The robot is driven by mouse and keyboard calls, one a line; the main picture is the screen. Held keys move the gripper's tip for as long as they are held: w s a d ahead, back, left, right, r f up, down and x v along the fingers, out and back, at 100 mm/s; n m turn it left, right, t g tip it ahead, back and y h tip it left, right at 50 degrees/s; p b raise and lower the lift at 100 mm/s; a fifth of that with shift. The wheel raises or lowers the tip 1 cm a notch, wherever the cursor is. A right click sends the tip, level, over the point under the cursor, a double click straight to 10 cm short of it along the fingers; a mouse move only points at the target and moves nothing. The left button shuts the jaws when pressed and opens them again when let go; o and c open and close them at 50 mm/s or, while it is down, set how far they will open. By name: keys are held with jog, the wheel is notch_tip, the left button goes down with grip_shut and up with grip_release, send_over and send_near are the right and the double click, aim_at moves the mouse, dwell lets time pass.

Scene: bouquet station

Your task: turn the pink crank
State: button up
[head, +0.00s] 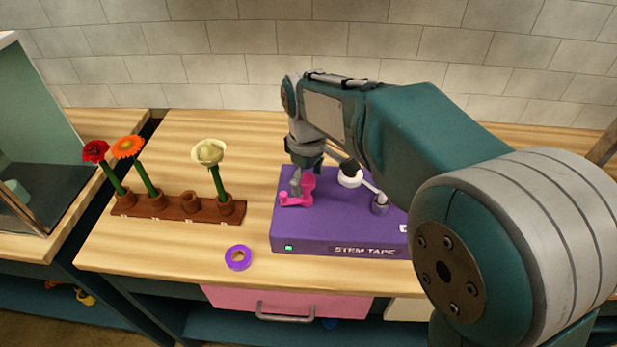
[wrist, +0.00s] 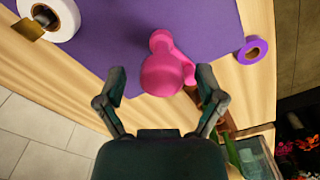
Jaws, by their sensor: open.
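The pink crank (head: 302,190) sits on the left part of the purple stem tape machine (head: 340,237). In the wrist view the crank (wrist: 165,65) lies between and just ahead of my open fingers. My gripper (head: 297,178) points down at the crank in the head view, its fingers partly hidden against it. In the wrist view my gripper (wrist: 160,88) is open with one finger on each side of the crank. I cannot tell whether a finger touches it.
A white tape roll (head: 350,179) and a grey post (head: 380,204) stand on the machine. A purple tape ring (head: 238,258) lies in front on the wooden counter (head: 185,258). A brown holder (head: 170,212) with red, orange and cream flowers stands left. A pink drawer (head: 285,303) is below.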

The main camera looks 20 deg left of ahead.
jog(key=shift+a, duration=0.4)
jog(key=c, duration=0.3)
jog(key=shift+a+f, duration=0.15)
jog(key=shift+a, duration=0.1)
jog(key=c, duration=0.5)
jog(key=shift+d, duration=0.1)
jog(key=c, duration=0.4)
jog(key=shift+o, duration=0.2)
jog(key=shift+d, duration=0.5)
jog(key=shift+m, duration=0.5)
jog(key=m, duration=0.3)
jog(key=shift+r+m, duration=0.2)
jog(key=shift+m, duration=0.2)
jog(key=shift+a+m, duration=0.1)
jog(key=shift+m, duration=2.1)
